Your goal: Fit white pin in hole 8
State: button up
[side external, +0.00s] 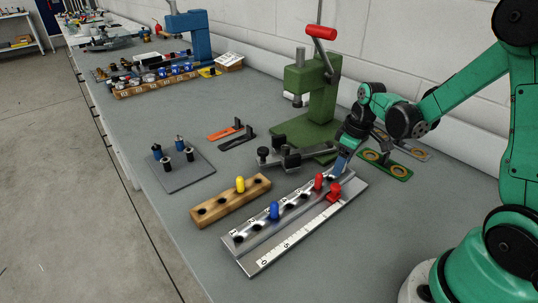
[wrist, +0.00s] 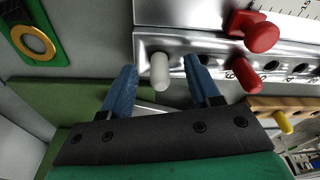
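The white pin (wrist: 160,72) stands upright at the end position of the metal hole block (wrist: 185,42), one empty hole beyond the red pin (wrist: 246,77). I cannot tell how deep it sits. My gripper (wrist: 162,68) is open, its blue fingers on either side of the white pin with a gap at each side. In the side external view my gripper (side external: 342,166) is low over the block's far end and hides the white pin. A blue pin (side external: 274,210) and the red pin (side external: 319,181) stand in the block (side external: 247,240).
A ruler (side external: 290,237) with a red slider (side external: 334,191) runs along the block. A wooden block (side external: 215,208) with a yellow pin (side external: 240,184) lies beside it.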

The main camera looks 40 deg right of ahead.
jog(key=r, duration=0.5)
jog(key=shift+s+d, duration=0.1)
jog(key=shift+s, duration=0.25)
jog(key=shift+r, duration=0.35)
jog(key=s+a+r+m+t, duration=0.1)
jog(key=a+r+t, duration=0.1)
jog(key=a, duration=0.4)
jog(key=s+a+r+m+t, duration=0.2)
jog(key=a+r+t, duration=0.1)
jog(key=a, duration=0.3)
jog(key=shift+s+r, duration=0.25)
jog(key=shift+s, duration=0.05)
jog(key=shift+o, duration=0.3)
jog(key=shift+a, duration=0.1)
